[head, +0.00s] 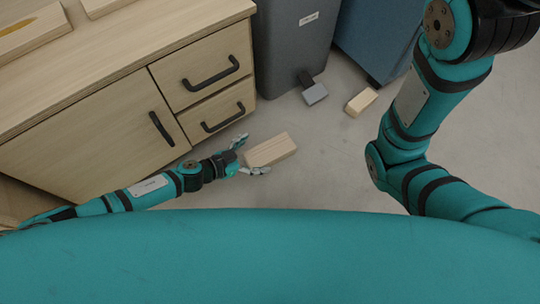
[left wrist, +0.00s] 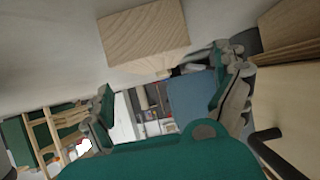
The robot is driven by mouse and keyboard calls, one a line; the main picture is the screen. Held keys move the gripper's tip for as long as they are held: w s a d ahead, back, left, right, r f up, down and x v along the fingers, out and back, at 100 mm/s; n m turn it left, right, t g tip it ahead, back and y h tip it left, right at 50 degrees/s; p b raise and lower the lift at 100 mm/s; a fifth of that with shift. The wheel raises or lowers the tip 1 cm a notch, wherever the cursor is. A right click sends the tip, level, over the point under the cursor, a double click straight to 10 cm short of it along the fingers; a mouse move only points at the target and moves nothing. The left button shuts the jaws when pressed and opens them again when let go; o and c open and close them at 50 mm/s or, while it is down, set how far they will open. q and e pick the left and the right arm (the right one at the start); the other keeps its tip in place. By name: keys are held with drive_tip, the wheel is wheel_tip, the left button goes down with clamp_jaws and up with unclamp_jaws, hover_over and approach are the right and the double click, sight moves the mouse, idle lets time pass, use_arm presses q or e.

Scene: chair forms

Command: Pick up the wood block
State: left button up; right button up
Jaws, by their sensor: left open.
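A pale wood block (head: 272,149) lies on the floor in front of the cabinet. My left gripper (head: 251,156) is open at the block's left end, with one finger on each side of that end. In the left wrist view the wood block (left wrist: 143,37) shows its end grain just beyond the open left gripper (left wrist: 168,88). I cannot tell whether the fingers touch it. A second, smaller pale wood block (head: 361,102) lies farther right on the floor. My right arm is at the right of the head view, but its gripper is out of view.
A wooden cabinet (head: 120,118) with black handles stands close behind my left arm. A grey bin (head: 292,50) with a pedal (head: 313,91) and a blue bin (head: 374,38) stand at the back.

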sight(270, 150)
use_arm(q)
drive_tip(key=shift+w+d+f, duration=0.3)
drive_tip(key=shift+d+f, duration=0.05)
drive_tip(key=shift+d, duration=0.15)
drive_tip(key=b+x, duration=0.4)
drive_tip(key=shift+s+d, duration=0.15)
drive_tip(key=shift+d, duration=0.25)
drive_tip(key=shift+w+d, duration=0.2)
drive_tip(key=shift+d, duration=0.05)
drive_tip(key=shift+r, duration=0.1)
drive_tip(key=c, duration=1.4)
drive_tip(key=shift+c, duration=0.2)
